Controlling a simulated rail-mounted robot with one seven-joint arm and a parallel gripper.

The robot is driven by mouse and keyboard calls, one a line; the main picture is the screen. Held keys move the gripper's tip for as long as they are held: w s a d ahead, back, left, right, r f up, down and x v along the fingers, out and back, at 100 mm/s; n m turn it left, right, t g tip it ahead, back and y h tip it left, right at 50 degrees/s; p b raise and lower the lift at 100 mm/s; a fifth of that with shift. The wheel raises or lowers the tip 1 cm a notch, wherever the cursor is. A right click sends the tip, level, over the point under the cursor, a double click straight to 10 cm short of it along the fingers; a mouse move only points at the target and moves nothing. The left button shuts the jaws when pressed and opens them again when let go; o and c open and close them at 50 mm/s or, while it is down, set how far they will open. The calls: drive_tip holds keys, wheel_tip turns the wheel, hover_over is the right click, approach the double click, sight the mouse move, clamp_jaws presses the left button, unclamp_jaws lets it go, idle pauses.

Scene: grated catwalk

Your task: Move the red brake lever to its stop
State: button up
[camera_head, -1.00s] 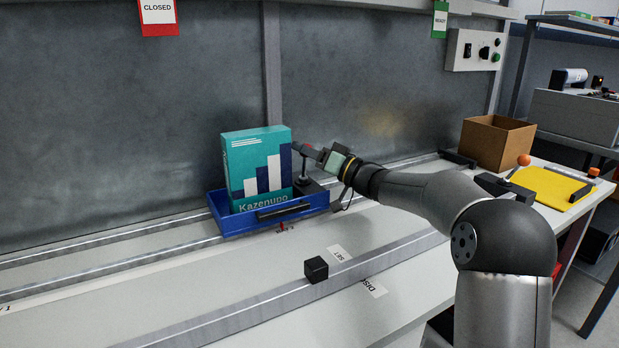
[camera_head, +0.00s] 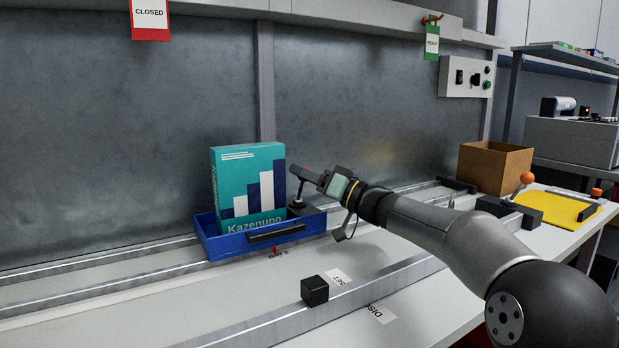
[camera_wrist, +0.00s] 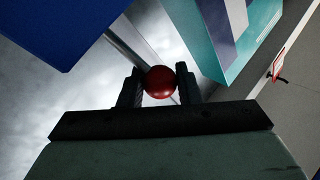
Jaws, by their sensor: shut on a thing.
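The red brake lever's round knob (camera_wrist: 159,82) sits between my gripper's two dark fingers in the wrist view. A grey rod runs from behind it toward the upper left. In the head view my gripper (camera_head: 307,176) is at the top of a dark upright post (camera_head: 299,193), just right of the teal box. The gripper is shut on the knob; the fingers hide most of it in the head view. The post stands on a dark base at the right end of the blue tray.
The blue tray (camera_head: 208,239) holds the upright teal box (camera_head: 229,183) close to my gripper and sits by the metal rails. A black cube (camera_head: 315,290) lies in front. A cardboard box (camera_head: 487,167) and a yellow mat (camera_head: 550,208) with orange-knobbed levers are at right.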

drive_tip(key=o, duration=0.9)
drive_tip(key=shift+o, duration=0.2)
drive_tip(key=s+d+p, duration=0.2)
drive_tip(key=s+d, duration=0.3)
drive_tip(key=d, duration=0.7)
drive_tip(key=shift+s+d+f, duration=0.1)
